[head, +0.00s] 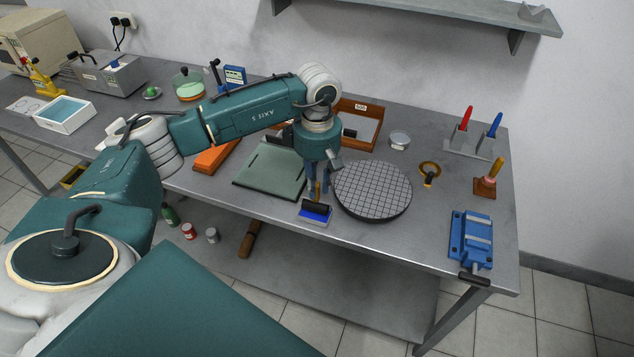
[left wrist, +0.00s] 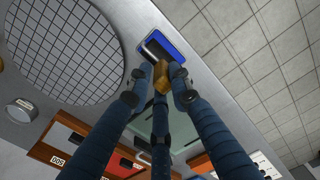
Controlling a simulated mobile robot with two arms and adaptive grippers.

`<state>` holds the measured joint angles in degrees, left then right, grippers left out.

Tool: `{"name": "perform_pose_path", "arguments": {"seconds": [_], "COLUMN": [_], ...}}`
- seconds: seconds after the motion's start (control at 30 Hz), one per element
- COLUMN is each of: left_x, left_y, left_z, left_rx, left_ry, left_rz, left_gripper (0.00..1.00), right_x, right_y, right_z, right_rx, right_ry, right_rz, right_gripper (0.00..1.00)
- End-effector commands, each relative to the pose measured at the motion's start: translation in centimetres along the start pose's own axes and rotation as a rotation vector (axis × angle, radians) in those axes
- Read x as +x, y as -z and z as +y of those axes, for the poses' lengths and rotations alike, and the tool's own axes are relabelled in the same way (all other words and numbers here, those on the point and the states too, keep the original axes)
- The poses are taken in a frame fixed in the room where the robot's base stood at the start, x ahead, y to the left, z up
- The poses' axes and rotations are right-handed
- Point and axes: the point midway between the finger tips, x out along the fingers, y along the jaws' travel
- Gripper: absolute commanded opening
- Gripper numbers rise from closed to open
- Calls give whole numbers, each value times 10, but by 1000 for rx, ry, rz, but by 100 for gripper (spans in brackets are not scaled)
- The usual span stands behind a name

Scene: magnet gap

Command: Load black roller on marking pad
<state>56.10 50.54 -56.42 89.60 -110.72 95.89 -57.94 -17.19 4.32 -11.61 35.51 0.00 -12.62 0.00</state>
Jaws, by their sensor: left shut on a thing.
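The marking pad (head: 314,213), a small blue tray-like pad, lies near the front edge of the bench, left of the round gridded plate. It also shows in the left wrist view (left wrist: 179,43). My left gripper (head: 318,192) points straight down over it, its fingers shut on the wooden handle (left wrist: 162,78) of the black roller. The black roller head (left wrist: 157,49) with its metal frame is over the pad in the left wrist view. I cannot tell whether roller and pad touch. In the head view the fingers mostly hide the roller. My right gripper is not in view.
The round gridded plate (head: 372,190) stands close to the right of my left gripper. A green mat (head: 265,172) lies to the left, a wooden frame (head: 374,113) behind. A blue vise (head: 457,240) sits at the front right. Bare bench lies between plate and vise.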

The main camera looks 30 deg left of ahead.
Motion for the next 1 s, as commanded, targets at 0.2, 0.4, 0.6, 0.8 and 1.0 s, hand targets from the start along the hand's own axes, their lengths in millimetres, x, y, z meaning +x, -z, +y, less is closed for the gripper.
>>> {"name": "perform_pose_path", "arguments": {"seconds": [0.2, 0.4, 0.6, 0.8, 1.0], "left_x": [-1, -1, 0, 3, 6], "left_y": [0, 0, 0, 0, 0], "left_z": [0, 0, 0, 0, 0], "left_rx": [0, 0, 0, 0, 0], "left_ry": [0, -1, -1, -1, -1], "left_rz": [0, 0, 0, 0, 0], "left_gripper": [0, 0, 0, 0, 0], "right_x": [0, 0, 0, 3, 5], "right_y": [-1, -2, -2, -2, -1], "right_z": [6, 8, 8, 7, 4], "right_rx": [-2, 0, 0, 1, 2], "right_ry": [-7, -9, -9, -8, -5], "right_rz": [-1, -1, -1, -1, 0], "right_gripper": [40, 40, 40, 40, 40]}}
